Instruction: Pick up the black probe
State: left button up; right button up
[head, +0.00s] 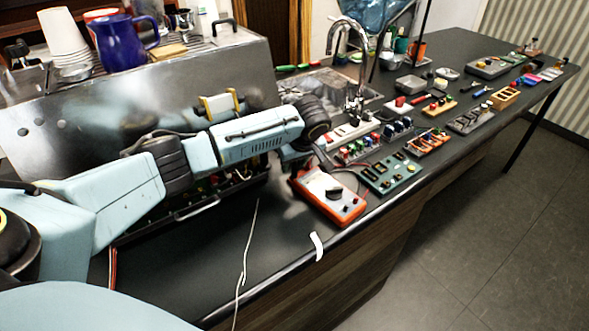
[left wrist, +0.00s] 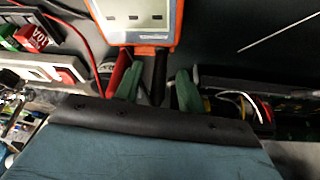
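The black probe (left wrist: 159,76) stands out below the orange multimeter (left wrist: 150,38) in the left wrist view. My left gripper (left wrist: 157,88) has its two green fingers apart, one on each side of the probe, with gaps showing between. A red probe (left wrist: 118,68) lies just left of the left finger. In the head view my left gripper (head: 294,160) is at the upper left end of the orange and white multimeter (head: 331,195); the arm hides the black probe there. My right gripper is in neither view.
A steel machine (head: 225,80) stands behind my left arm. A green board (head: 390,173) and fuse holders (head: 357,148) crowd the counter right of the multimeter. A thin white wire (head: 246,255) and white strip (head: 317,246) lie near the front edge. The dark counter in front is mostly clear.

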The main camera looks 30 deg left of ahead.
pick_arm(q)
jog(key=shift+x, duration=1.25)
grip_shut()
